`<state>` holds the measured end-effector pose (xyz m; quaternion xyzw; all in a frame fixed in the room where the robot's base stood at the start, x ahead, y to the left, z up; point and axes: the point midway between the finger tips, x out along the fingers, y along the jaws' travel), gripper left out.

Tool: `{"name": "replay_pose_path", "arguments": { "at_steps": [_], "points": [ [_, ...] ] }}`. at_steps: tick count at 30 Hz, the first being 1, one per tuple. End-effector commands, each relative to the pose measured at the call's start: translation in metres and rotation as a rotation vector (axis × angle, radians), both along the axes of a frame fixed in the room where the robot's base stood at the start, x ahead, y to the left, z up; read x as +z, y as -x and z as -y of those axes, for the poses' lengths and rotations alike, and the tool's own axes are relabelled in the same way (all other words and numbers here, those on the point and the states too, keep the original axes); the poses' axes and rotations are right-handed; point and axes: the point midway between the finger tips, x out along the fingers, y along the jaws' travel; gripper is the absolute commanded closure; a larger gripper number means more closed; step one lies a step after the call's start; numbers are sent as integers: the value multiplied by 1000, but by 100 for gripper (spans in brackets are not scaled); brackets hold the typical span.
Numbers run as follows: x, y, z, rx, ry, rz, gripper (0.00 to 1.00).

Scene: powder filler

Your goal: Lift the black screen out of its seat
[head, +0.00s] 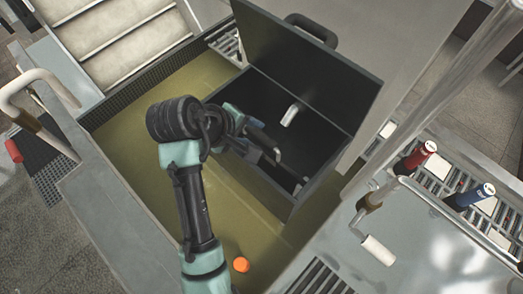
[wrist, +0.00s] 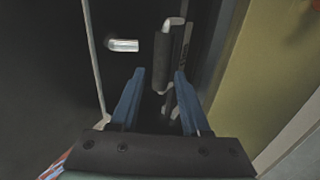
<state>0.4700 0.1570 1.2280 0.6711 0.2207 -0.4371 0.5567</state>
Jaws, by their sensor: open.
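A black box (head: 332,193) stands open, with a black flat panel (head: 300,62) raised at its back. Its inside is dark, and I cannot tell for certain which dark part is the screen. A black grip with pale metal ends (wrist: 163,65) lies inside; in the head view its bar (head: 292,168) runs beside my gripper (head: 268,150). In the wrist view my gripper (wrist: 157,92) is open, fingers pointing toward the grip, which shows between and beyond the fingertips. I see no contact. A silver handle (wrist: 123,45) is left of the grip, also in the head view (head: 291,115).
The box stands on an olive floor (head: 130,150) inside a grey-walled frame. An orange ball-like thing (head: 241,264) lies near my arm.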

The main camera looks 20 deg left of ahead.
Motion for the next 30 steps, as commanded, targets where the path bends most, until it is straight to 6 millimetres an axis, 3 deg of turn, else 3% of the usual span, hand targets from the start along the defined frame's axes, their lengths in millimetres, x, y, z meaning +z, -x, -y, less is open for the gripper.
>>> {"name": "replay_pose_path", "arguments": {
  "at_steps": [5, 15, 23, 30],
  "points": [
    [-9, -4, 5, 0, 2, -2, 54],
    [-44, -22, 17, -1, -1, -1, 54],
    [-48, -24, 17, -1, -2, 2, 54],
    [-47, -23, 17, -1, -2, 2, 93]
  ]
}}
